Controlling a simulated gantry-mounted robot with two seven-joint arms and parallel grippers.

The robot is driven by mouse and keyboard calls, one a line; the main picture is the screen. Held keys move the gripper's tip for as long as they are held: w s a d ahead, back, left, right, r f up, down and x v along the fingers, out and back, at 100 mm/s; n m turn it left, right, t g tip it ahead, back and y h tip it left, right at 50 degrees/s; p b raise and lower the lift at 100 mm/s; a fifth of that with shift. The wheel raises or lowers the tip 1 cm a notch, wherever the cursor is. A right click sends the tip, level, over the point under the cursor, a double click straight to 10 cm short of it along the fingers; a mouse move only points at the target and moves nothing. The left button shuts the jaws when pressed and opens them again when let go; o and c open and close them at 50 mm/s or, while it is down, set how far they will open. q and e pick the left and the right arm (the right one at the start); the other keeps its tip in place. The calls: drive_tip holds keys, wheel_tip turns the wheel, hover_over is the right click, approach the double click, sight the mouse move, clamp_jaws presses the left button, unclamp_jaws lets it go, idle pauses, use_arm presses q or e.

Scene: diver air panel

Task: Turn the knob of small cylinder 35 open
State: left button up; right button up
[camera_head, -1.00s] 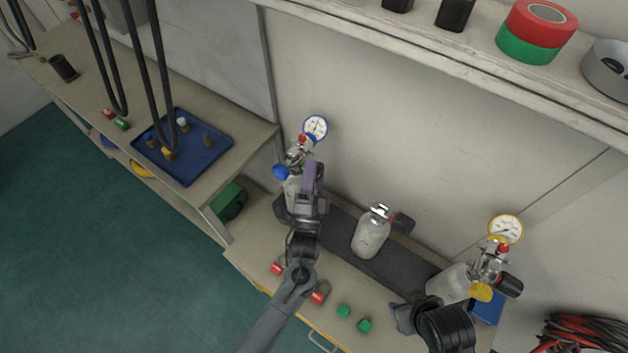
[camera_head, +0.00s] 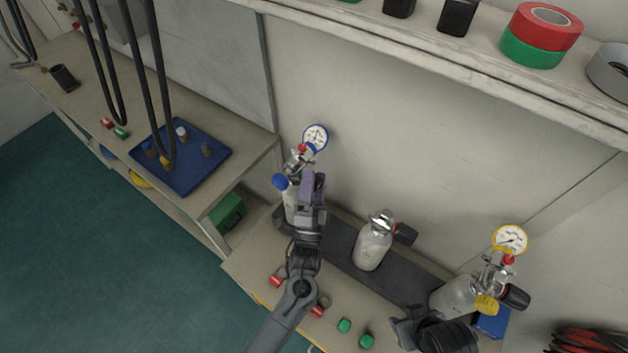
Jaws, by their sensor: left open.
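Three small cylinders stand on a dark mat (camera_head: 345,243); no number 35 is readable. The left cylinder (camera_head: 290,208) has a blue knob (camera_head: 280,182) and a blue-rimmed gauge (camera_head: 315,137). The middle cylinder (camera_head: 372,248) has a black knob (camera_head: 405,234). The right cylinder (camera_head: 455,296) has a yellow knob (camera_head: 486,305), a black knob (camera_head: 515,297) and a yellow-rimmed gauge (camera_head: 510,239). My left gripper (camera_head: 313,186) is open in front of the left cylinder, partly hiding it; contact cannot be told. My right arm shows at the bottom, its jaws unclear.
A shelf with tape rolls (camera_head: 540,35) runs above. Red and green small blocks (camera_head: 345,325) lie along the bench front. A blue tray (camera_head: 205,175) sits on the left bench under hanging black hoses (camera_head: 160,90). A blue box (camera_head: 492,322) is at right.

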use_arm(q)
drive_tip(key=v, duration=1)
drive_tip(key=shift+s+f, duration=0.25)
drive_tip(key=shift+s, duration=0.05)
